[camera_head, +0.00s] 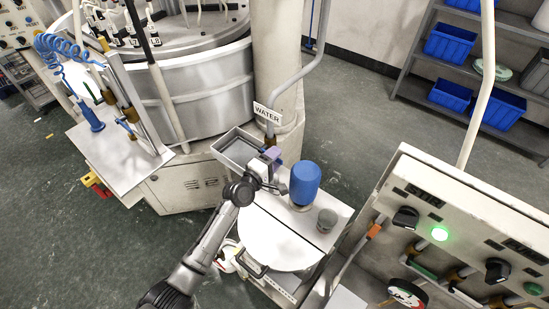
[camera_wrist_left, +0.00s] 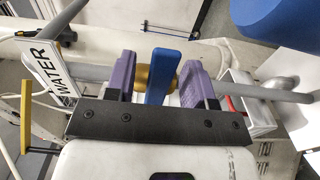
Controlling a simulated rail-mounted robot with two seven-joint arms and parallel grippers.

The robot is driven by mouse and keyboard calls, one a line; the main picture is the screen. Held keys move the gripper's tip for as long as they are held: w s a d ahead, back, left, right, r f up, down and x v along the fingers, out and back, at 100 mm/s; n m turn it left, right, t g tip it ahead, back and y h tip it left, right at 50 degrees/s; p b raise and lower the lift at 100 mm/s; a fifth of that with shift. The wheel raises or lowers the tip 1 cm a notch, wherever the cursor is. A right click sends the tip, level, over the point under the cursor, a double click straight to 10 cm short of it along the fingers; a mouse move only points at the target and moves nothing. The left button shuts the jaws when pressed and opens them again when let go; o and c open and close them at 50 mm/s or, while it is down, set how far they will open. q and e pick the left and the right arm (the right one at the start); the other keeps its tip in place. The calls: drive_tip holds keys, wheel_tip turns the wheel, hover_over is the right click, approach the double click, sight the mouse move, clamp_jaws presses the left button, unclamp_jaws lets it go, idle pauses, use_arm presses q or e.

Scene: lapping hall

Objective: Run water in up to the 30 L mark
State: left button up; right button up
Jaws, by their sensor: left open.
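The water pipe (camera_head: 304,73) comes down beside the column and carries a white WATER sign (camera_head: 267,114); the sign also shows in the left wrist view (camera_wrist_left: 56,76). My left gripper (camera_head: 273,160) is at the lower end of this pipe. In the left wrist view its purple fingers (camera_wrist_left: 158,82) are open on either side of a blue valve lever (camera_wrist_left: 163,72) with a brass body (camera_wrist_left: 143,76) behind. I see gaps beside the lever. A round white surface (camera_head: 275,238) lies below my left arm. I cannot make out a 30 L mark or any water. My right gripper is out of view.
A control panel (camera_head: 466,217) with a lit green lamp (camera_head: 439,233) is at the right.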

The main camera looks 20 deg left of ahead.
use_arm(q)
drive_tip(key=shift+w, duration=0.1)
clamp_jaws()
idle(0.5)
